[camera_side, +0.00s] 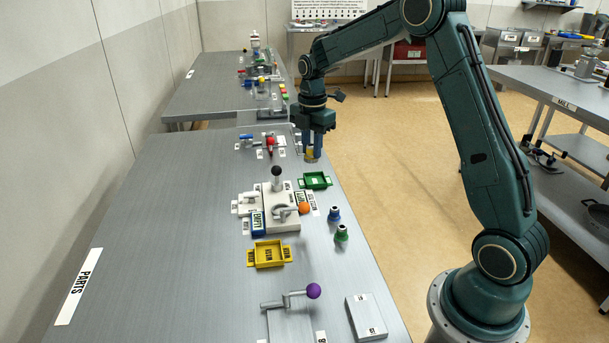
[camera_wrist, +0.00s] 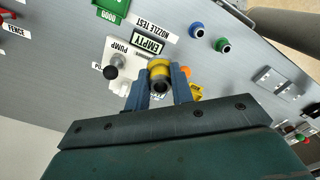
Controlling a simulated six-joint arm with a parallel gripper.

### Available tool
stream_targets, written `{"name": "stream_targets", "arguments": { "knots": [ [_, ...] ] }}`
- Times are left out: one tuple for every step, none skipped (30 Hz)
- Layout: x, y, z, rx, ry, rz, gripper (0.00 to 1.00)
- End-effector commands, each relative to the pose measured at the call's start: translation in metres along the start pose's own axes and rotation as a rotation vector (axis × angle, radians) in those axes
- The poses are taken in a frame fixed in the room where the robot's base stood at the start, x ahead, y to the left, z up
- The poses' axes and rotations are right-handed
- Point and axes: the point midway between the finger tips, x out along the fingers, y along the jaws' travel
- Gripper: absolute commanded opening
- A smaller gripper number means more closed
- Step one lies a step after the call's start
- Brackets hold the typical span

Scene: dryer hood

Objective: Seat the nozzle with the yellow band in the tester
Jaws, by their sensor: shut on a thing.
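The nozzle with the yellow band (camera_wrist: 159,67) is held between the two blue fingers of my gripper (camera_wrist: 162,76), its dark round opening facing the wrist camera. In the side view my gripper (camera_side: 311,155) points down beyond the green tray, and only a little of the yellow nozzle (camera_side: 310,153) shows between the fingers. It looks held above the table; the exact height is unclear. The white tester (camera_side: 284,222), with a black-knobbed lever and an orange-knobbed handle, stands nearer the side camera, apart from the nozzle.
A blue nozzle (camera_side: 333,214) and a green nozzle (camera_side: 341,234) stand right of the tester. A green tray (camera_side: 315,181) lies behind it and a yellow tray (camera_side: 268,253) in front. A purple-knobbed lever (camera_side: 313,291) rises nearer the camera. The table's left side is clear.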

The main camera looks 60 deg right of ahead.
Motion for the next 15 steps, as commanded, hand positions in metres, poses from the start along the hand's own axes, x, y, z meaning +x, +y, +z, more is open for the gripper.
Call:
{"name": "stream_targets", "arguments": {
  "knots": [
    [0.01, 0.005, -0.012, -0.005, 0.001, -0.003, 0.0],
    [0.015, 0.007, -0.019, -0.006, 0.0, -0.004, 0.0],
    [0.023, 0.01, -0.028, -0.005, 0.0, -0.004, 0.0],
    [0.028, 0.013, -0.035, -0.005, 0.0, -0.003, 0.0],
    [0.034, 0.015, -0.041, -0.004, 0.0, -0.004, 0.0],
    [0.04, 0.017, -0.049, -0.004, -0.001, -0.003, 0.0],
    [0.045, 0.019, -0.055, -0.003, -0.001, -0.003, 0.0],
    [0.049, 0.02, -0.061, -0.003, -0.001, -0.004, 0.0],
    [0.055, 0.022, -0.068, -0.001, -0.001, -0.003, 0.0],
    [0.058, 0.022, -0.072, -0.001, -0.002, -0.002, 0.0],
    [0.061, 0.023, -0.076, -0.001, -0.002, -0.002, 0.0],
    [0.065, 0.024, -0.081, 0.001, -0.002, -0.002, 0.0],
    [0.068, 0.025, -0.083, 0.001, -0.002, -0.001, 0.0],
    [0.07, 0.025, -0.086, 0.001, -0.002, -0.001, 0.0],
    [0.071, 0.025, -0.088, 0.002, -0.002, -0.001, 0.0]
  ]
}}
